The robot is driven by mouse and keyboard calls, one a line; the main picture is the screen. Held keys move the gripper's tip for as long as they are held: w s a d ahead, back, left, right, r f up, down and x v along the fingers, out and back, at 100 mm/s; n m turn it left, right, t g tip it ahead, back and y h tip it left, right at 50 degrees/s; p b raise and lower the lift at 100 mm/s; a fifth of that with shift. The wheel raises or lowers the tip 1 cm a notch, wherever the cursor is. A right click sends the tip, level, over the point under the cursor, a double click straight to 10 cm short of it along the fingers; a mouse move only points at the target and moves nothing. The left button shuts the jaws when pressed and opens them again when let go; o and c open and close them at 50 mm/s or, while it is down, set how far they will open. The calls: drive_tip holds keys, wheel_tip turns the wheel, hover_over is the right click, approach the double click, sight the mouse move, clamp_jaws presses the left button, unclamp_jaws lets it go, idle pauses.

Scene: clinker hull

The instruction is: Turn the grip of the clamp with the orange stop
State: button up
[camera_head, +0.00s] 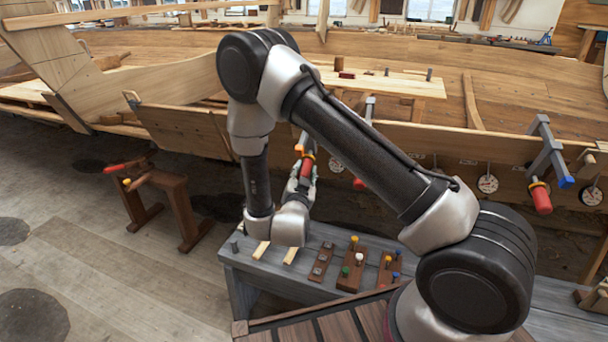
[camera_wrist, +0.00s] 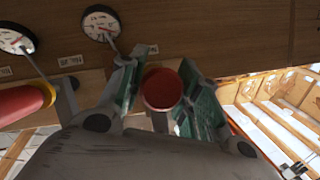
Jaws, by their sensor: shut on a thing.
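The clamp with the orange stop (camera_head: 299,148) hangs on the hull's edge in the head view, partly hidden behind my arm. Its red grip (camera_head: 306,168) hangs below it. In the wrist view the round end of the red grip (camera_wrist: 162,90) faces the camera. My gripper (camera_head: 302,184) is shut on this grip from below. In the wrist view its green-padded fingers (camera_wrist: 165,97) stand on either side of the grip. How far the grip is turned cannot be told.
A clamp with a blue stop (camera_head: 566,182) hangs at the right. Another red grip (camera_wrist: 22,103) is left of my fingers in the wrist view. Dial gauges (camera_wrist: 100,22) sit along the planking. A grey bench (camera_head: 245,257) with pegged blocks (camera_head: 353,270) stands below; a wooden trestle (camera_head: 175,190) stands left.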

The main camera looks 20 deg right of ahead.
drive_tip(key=shift+m+y, duration=0.3)
drive_tip(key=shift+y, duration=0.2)
drive_tip(key=o, duration=1)
drive_tip(key=shift+o, duration=0.2)
drive_tip(key=v, duration=1.2)
drive_tip(key=shift+f, duration=0.25)
